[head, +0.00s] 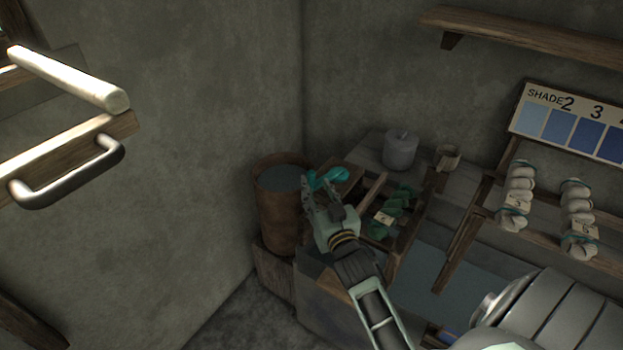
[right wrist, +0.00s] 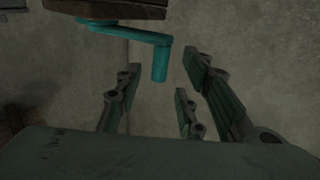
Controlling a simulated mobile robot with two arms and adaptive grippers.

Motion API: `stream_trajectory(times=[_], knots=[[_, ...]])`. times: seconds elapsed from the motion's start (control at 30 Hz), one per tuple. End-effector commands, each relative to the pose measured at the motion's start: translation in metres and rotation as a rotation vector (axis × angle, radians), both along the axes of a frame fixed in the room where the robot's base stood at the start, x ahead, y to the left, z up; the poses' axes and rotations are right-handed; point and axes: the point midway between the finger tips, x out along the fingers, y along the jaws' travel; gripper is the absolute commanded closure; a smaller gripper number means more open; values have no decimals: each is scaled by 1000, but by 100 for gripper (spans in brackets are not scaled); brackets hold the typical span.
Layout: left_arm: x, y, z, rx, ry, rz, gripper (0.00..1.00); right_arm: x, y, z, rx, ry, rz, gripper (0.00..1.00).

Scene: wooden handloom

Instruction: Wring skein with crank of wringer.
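The teal crank (head: 328,177) juts out beside a wooden block (head: 347,178), apparently part of the wringer, near the wall corner. In the right wrist view the crank's grip (right wrist: 160,64) hangs down from its arm, below a dark wooden piece (right wrist: 110,8). My right gripper (head: 311,190) is at the crank in the head view. In the wrist view its fingers (right wrist: 160,95) are spread apart, with the crank grip ahead of the gap and no contact visible. A green twisted skein (head: 400,201) with a tag lies right of the gripper. My left gripper is not in view.
A brown bucket (head: 276,215) of bluish liquid stands left of the gripper. A grey lidded pot (head: 400,150) and a small wooden cup (head: 447,157) stand behind. Pale tagged skeins (head: 519,190) hang on the right below a shade board (head: 575,122).

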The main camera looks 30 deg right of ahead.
Motion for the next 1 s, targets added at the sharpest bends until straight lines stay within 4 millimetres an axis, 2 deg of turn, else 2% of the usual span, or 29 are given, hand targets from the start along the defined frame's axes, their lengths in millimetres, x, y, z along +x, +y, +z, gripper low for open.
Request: stream_trajectory(times=[0.1, 0.3, 0.67, 1.0], knots=[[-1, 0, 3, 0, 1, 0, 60, 21, -5, 1, 0, 0, 1, 65], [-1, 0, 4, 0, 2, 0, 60, 42, -12, 0, 1, 2, 1, 65], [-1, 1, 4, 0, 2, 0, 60, 47, -13, -1, 1, 4, 0, 65], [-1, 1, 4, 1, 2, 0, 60, 47, -13, -1, 0, 4, 0, 95]])
